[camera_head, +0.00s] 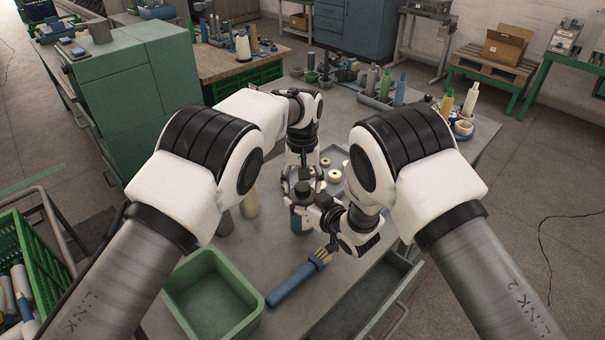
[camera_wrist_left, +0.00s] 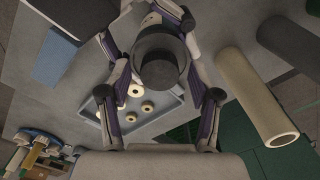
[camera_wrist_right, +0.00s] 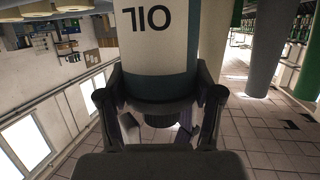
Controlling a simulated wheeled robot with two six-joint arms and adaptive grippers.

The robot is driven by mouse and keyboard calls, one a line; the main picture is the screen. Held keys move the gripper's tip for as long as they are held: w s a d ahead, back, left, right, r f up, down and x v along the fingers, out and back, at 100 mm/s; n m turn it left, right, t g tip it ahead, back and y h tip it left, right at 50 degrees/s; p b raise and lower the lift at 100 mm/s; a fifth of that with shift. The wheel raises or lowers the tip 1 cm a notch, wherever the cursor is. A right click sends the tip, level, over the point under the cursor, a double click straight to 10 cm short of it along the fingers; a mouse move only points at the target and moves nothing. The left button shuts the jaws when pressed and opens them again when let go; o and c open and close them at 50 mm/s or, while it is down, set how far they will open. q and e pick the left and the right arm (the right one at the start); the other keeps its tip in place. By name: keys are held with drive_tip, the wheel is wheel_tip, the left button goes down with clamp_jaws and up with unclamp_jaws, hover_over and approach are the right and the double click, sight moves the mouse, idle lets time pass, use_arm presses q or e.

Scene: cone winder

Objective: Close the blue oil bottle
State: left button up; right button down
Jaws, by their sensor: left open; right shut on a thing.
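The blue oil bottle (camera_head: 299,224) stands upright on the grey bench in the head view, partly hidden by my grippers. Its white label, upside down, and dark blue shoulder (camera_wrist_right: 160,82) fill the top of the right wrist view. My right gripper (camera_head: 318,206) is shut around the bottle's upper part. A dark round cap (camera_wrist_left: 160,62) shows at the bottle's top in the left wrist view. My left gripper (camera_head: 302,178) is open just above, its fingers on either side of the cap. I cannot tell whether the cap is fully seated.
A grey-blue tray with cream rings (camera_head: 334,176) lies just behind. A blue-handled brush (camera_head: 297,281) and a green bin (camera_head: 211,298) are in front. A beige tube (camera_head: 250,203) stands left of the bottle. An open drawer (camera_head: 367,295) is at the front right.

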use_arm(q)
clamp_jaws()
drive_tip(key=shift+o, duration=0.7)
unclamp_jaws()
wheel_tip(320, 180, up, 12)
use_arm(e)
drive_tip(key=shift+c, duration=0.5)
unclamp_jaws()
